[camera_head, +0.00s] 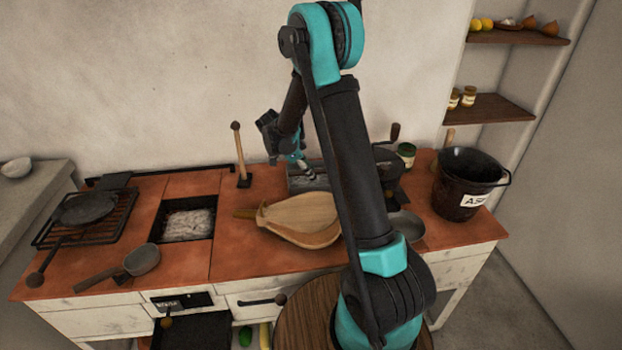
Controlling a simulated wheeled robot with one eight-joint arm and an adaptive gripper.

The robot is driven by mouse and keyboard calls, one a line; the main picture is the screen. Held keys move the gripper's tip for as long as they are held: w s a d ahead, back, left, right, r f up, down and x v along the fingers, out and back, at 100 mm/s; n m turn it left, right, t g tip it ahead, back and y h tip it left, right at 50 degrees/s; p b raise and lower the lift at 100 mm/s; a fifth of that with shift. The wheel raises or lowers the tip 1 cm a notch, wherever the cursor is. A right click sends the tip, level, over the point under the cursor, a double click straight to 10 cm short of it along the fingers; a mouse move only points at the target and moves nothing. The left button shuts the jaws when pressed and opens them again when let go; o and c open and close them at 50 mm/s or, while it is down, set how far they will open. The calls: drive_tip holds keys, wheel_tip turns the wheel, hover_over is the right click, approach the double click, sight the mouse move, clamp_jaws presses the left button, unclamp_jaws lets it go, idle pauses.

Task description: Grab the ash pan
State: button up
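The ash pan cannot be told for certain. A black, tray-like piece with a round knob (190,332) juts from the stove front below the ash-filled firebox opening (187,222), cut off by the picture's bottom edge. A grey metal box-like pan (300,184) stands at the back of the red top, partly hidden by my arm and the wooden bellows. My gripper (307,172) hangs over or close to this grey pan; contact and finger opening are too small to tell. It is far from the black piece.
Wooden bellows (300,217) lie mid-top. A small saucepan (141,260) and a skillet on a rack (85,208) are left. An upright wooden-handled tool (238,150) stands at the back. A black bucket lettered "AS…" (464,185) stands right. A round wooden top (305,320) is in front.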

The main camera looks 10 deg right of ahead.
drive_tip(key=shift+d+f, duration=0.1)
drive_tip(key=shift+f, duration=0.05)
clamp_jaws()
idle(0.5)
